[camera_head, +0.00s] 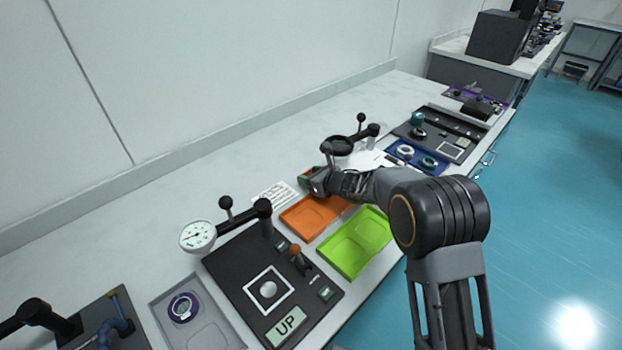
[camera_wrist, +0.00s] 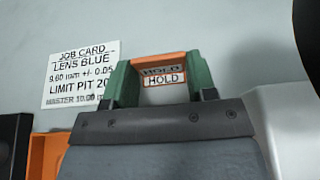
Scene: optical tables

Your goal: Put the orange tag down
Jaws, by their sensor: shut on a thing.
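The orange tag (camera_wrist: 148,63) is marked HOLD and shows between the two green fingers of my gripper (camera_wrist: 163,80) in the wrist view. The fingers are shut on its sides. In the head view my gripper (camera_head: 312,182) is low over the white table, just behind the orange tray (camera_head: 298,222). The tag is mostly hidden there by my gripper. I cannot tell whether the tag touches the table.
A job card (camera_wrist: 82,75) lies left of the tag; it also shows in the head view (camera_head: 273,194). A green tray (camera_head: 352,252) sits in front. A black gauge station (camera_head: 235,262) stands left, and a black stand with a ring (camera_head: 337,146) is close behind my gripper.

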